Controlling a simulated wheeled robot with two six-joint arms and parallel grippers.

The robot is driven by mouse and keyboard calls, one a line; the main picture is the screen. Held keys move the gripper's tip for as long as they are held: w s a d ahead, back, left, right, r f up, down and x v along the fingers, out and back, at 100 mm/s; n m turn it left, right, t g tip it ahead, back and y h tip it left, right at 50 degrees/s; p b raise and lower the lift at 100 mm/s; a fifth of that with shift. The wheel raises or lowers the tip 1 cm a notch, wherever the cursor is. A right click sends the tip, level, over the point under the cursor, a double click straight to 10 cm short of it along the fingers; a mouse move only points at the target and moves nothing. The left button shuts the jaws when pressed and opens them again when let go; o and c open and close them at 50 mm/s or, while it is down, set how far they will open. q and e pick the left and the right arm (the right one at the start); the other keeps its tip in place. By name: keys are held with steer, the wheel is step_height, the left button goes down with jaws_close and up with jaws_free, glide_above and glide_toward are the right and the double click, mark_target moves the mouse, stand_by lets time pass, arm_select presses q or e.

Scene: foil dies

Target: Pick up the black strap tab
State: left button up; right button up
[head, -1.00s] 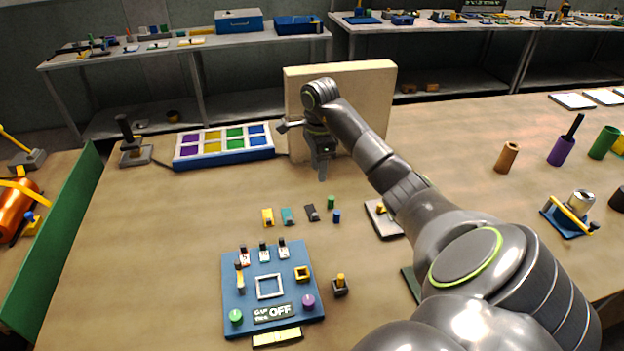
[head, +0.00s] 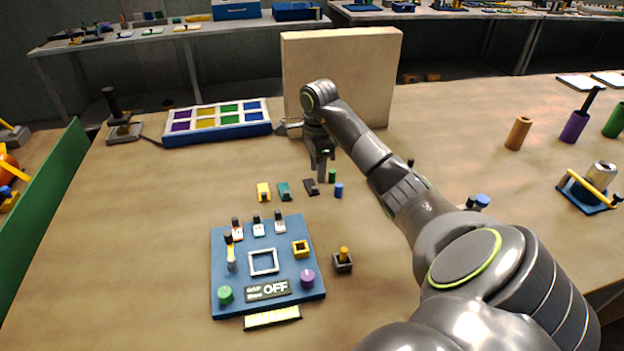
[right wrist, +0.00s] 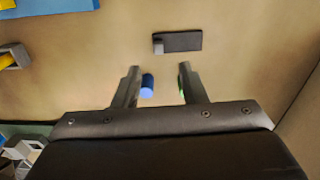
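The black strap tab (head: 311,187) lies flat on the table, at the right end of a short row with a teal tab (head: 285,191) and a yellow tab (head: 263,192). It also shows in the right wrist view (right wrist: 182,42), a dark strip with a grey block at its left end, beyond my fingertips. My right gripper (head: 321,171) is beside the tab on its far side in the head view. In the right wrist view its fingers (right wrist: 160,72) are apart, with nothing held between them. My left gripper is not in view.
A blue cylinder (head: 339,190) and a green cylinder (head: 332,176) stand close to the tab; the right finger partly hides the green one in the wrist view. A blue panel (head: 218,290) lies in front. A tall beige block (head: 340,65) stands behind my gripper.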

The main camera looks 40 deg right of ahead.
mark_target(311, 184)
steer(key=shift+a+f+b, duration=0.15)
steer(key=shift+f+b, duration=1.55)
steer(key=shift+f, duration=1.05)
steer(key=shift+c, duration=0.5)
jaws_close()
